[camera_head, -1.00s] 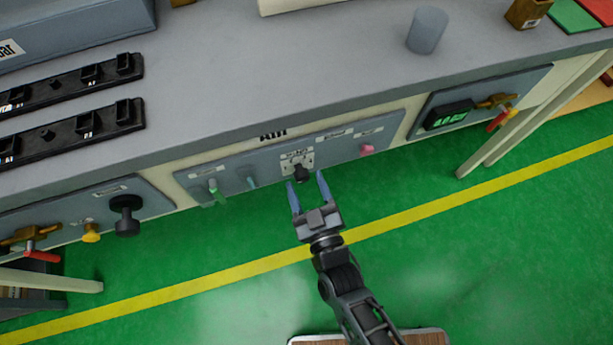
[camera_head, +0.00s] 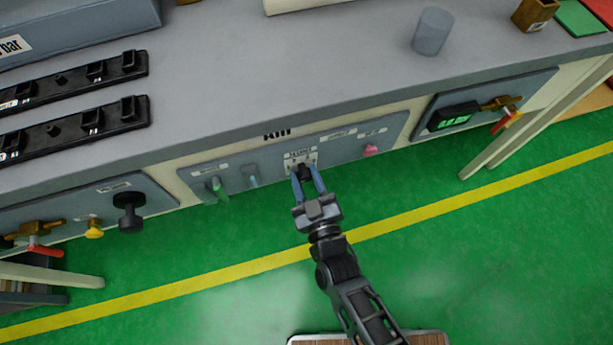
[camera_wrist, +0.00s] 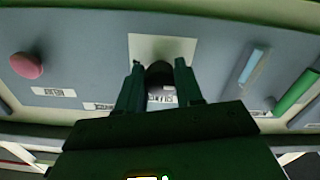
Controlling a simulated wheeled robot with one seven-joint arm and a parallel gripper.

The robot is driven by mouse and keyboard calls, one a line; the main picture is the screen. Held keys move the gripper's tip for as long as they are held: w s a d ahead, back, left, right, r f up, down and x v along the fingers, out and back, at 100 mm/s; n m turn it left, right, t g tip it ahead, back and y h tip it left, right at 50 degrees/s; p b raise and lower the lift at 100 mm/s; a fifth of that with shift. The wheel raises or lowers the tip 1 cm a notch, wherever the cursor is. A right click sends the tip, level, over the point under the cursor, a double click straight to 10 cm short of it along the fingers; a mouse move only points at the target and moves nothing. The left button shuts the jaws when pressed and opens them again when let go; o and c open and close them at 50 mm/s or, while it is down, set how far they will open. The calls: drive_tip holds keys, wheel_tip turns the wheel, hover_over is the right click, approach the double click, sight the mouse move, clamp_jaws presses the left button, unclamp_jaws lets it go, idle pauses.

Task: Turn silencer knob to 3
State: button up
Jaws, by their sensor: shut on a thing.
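The silencer knob (camera_head: 305,172) is a small black knob on a pale label plate (camera_head: 300,158) in the middle of the grey-blue front panel. It also shows in the wrist view as a dark rounded knob (camera_wrist: 159,73) in front of the pale plate. My gripper (camera_head: 308,177) has its two blue fingers on either side of the knob and is shut on it. In the wrist view, the fingers (camera_wrist: 158,80) stand left and right of the knob. The scale marks on the plate are too small to read, so the knob's setting cannot be told.
On the same panel are a green lever (camera_head: 219,190), a pale blue lever (camera_head: 252,181) and a pink button (camera_head: 370,150). Side panels carry a red-handled valve (camera_head: 500,124), a green display (camera_head: 453,120) and a black knob (camera_head: 130,212).

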drive_tip(key=shift+c, duration=0.7)
drive_tip(key=shift+f, duration=0.1)
drive_tip(key=m+b, duration=0.3)
drive_tip(key=m, duration=0.2)
drive_tip(key=shift+f+m, duration=0.15)
drive_tip(key=shift+m, duration=0.15)
drive_tip(key=m+b, duration=0.3)
drive_tip(key=m, duration=0.3)
drive_tip(key=shift+s+a, duration=0.1)
drive_tip(key=shift+a, duration=0.05)
drive_tip(key=m+b, duration=0.2)
drive_tip(key=m, duration=0.4)
drive_tip(key=shift+a+m+b, duration=0.1)
drive_tip(key=shift+m+b, duration=0.2)
drive_tip(key=shift+b, duration=0.1)
drive_tip(key=m, duration=0.1)
drive_tip(key=m+b, duration=0.1)
drive_tip(key=m, duration=0.1)
drive_tip(key=m+b, duration=0.1)
drive_tip(key=m, duration=0.1)
drive_tip(key=shift+r, duration=0.25)
drive_tip(key=shift+m, duration=0.4)
